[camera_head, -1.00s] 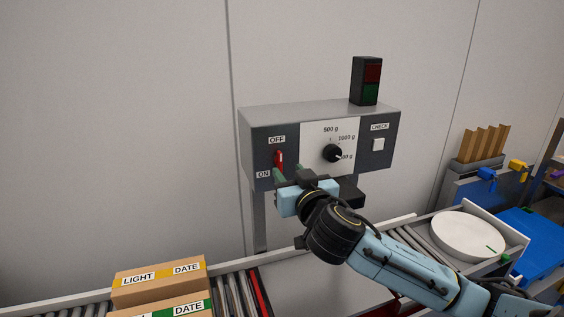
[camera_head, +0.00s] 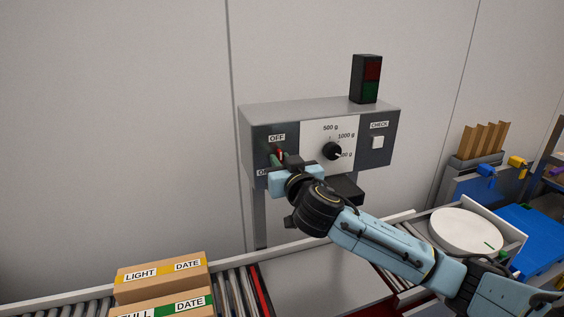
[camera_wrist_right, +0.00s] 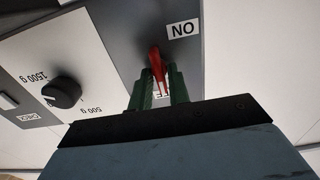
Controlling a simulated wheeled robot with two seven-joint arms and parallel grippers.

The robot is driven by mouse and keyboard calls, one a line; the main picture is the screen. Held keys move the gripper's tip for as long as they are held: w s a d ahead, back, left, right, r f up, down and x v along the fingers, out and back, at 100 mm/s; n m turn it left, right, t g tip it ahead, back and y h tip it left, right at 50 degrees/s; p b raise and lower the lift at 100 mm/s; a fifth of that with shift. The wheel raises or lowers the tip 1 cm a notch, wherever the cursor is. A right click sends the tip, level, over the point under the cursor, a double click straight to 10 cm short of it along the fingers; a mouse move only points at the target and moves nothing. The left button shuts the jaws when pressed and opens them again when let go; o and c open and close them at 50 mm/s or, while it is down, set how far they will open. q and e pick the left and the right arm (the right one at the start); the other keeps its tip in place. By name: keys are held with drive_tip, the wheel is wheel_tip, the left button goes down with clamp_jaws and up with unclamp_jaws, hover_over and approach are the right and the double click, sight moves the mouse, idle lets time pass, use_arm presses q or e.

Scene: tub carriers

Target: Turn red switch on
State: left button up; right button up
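The red switch (camera_head: 281,152) is on the left part of the grey control box (camera_head: 320,108), below the OFF label (camera_head: 277,138). My right gripper (camera_head: 279,160) is in front of it and hides much of the lever and part of the ON label (camera_head: 261,172). In the right wrist view the red lever (camera_wrist_right: 157,66) lies between the two green fingertips (camera_wrist_right: 159,88), which stand apart on either side of it. The ON label (camera_wrist_right: 183,30) appears upside down there. I cannot tell whether a finger touches the lever. My left gripper is not in view.
The box also carries a black dial (camera_head: 332,151), a white CHECK button (camera_head: 377,142) and a red-green lamp (camera_head: 366,79). Cartons (camera_head: 160,275) sit on the roller conveyor at lower left. A round white plate (camera_head: 465,231) is at right.

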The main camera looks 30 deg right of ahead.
clamp_jaws()
drive_tip(key=shift+n, duration=0.3)
drive_tip(key=n+p, duration=0.2)
drive_tip(key=n, duration=0.1)
drive_tip(key=shift+a, duration=0.1)
drive_tip(key=shift+a+f+n+p, duration=0.15)
drive_tip(key=shift+n+p, duration=1.7)
drive_tip(key=shift+n, duration=1.8)
drive_tip(key=shift+a+f+n+p, duration=0.15)
drive_tip(key=shift+n+p, duration=1.7)
drive_tip(key=shift+n, duration=1.8)
drive_tip(key=shift+d, duration=0.1)
